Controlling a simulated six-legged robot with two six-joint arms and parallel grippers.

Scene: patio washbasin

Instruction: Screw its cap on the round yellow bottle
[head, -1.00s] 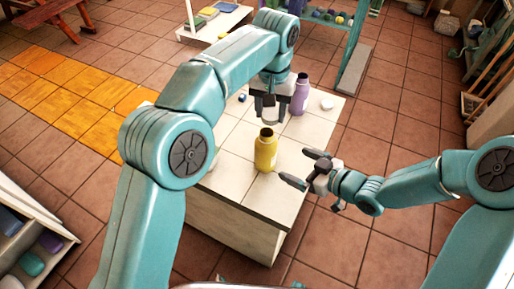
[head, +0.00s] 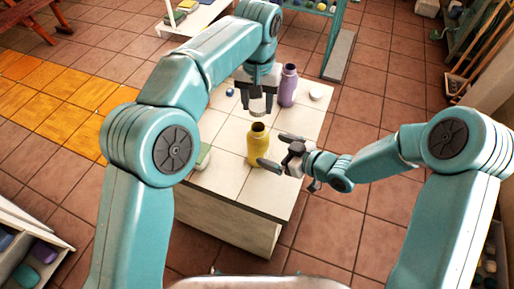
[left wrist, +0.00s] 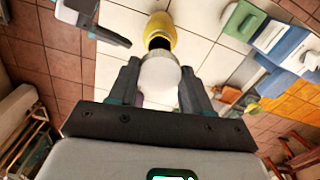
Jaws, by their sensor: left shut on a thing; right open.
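The round yellow bottle (head: 257,150) stands upright on the tiled table, its dark mouth open. My left gripper (head: 257,108) is shut on a pale cap (head: 257,114), held just above the bottle's mouth. In the left wrist view the white cap (left wrist: 160,78) sits between the fingers, and the yellow bottle (left wrist: 160,28) shows past it with its neck partly hidden. A gap between cap and neck shows in the head view. My right gripper (head: 279,151) is open, its fingers pointing at the bottle from the right; I cannot tell whether they touch it.
A purple bottle (head: 288,86) stands close behind my left gripper. A round white thing (head: 316,94) and a small blue thing (head: 230,92) lie near the table's back. A green and white block (head: 203,156) is at the left edge. The table's (head: 240,190) front is clear.

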